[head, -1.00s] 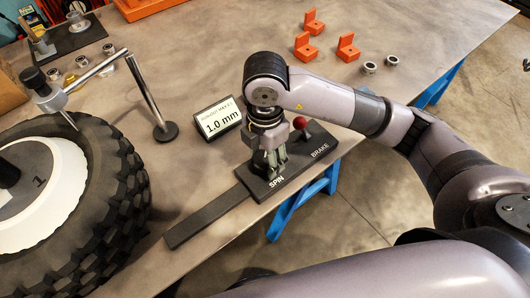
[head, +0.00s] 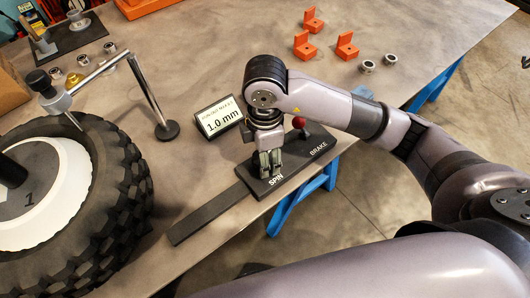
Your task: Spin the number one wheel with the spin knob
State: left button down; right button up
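The number one wheel, a knobbly black tyre (head: 122,185) with a white rim and a grey disc marked "1" (head: 29,198), fills the left edge of the head view, partly cut off. A black control plate (head: 305,165) near the table edge bears the labels "SPIN" and "BRAKE". My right gripper (head: 268,176) points down over the plate, just above the "SPIN" label. Its fingers hide the spin knob; I cannot tell whether they grip it. The red brake knob (head: 299,122) stands behind the gripper, to the right. My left gripper is not in view.
A sign (head: 219,118) reading "1.0 mm" stands behind the plate. A metal gauge stand (head: 153,98) reaches over the tyre. A dark bar (head: 210,213) runs from the plate towards the wheel. Orange brackets (head: 305,46) and metal rings (head: 367,67) lie at the back.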

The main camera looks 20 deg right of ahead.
jog(key=o, duration=1.2)
jog(key=shift+c, duration=0.2)
jog(key=shift+r, duration=0.25)
notch_tip(320, 180, up, 12)
jog(key=shift+f, duration=0.2)
